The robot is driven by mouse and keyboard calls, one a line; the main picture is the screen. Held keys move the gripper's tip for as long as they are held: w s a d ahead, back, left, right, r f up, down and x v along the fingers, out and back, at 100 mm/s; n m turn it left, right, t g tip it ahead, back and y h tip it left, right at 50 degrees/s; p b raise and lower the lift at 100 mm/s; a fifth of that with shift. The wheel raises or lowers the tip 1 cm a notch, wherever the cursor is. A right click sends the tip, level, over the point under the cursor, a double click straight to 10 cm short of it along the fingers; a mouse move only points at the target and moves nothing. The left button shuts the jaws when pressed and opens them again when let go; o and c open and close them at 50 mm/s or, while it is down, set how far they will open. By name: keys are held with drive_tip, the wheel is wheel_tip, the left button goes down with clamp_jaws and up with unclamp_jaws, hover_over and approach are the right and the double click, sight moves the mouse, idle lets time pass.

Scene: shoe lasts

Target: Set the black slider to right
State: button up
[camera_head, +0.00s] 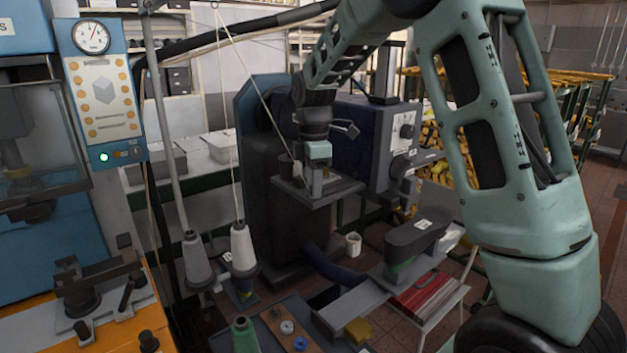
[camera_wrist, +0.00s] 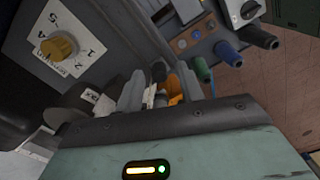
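My gripper (camera_head: 317,183) is in front of the dark machine (camera_head: 263,180) in the head view, above its grey plate. In the wrist view my gripper (camera_wrist: 160,88) has its two grey fingers apart. An orange handle (camera_wrist: 174,92) and a white piece show between or beyond them; I see no clear grip on either. I cannot single out a black slider for certain in either view. A dark rounded part with a white label (camera_wrist: 90,96) lies left of the fingers; what it is I cannot tell.
In the wrist view, a numbered dial with a yellow knob (camera_wrist: 59,46) is upper left.

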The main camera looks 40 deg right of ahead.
clamp_jaws()
drive_tip(key=shift+w+d, duration=0.1)
drive_tip(key=shift+d, duration=2.15)
unclamp_jaws()
wheel_tip(320, 180, up, 17)
drive_tip(key=b, duration=0.2)
drive_tip(key=shift+r+b, duration=0.2)
drive_tip(key=shift+b, duration=0.2)
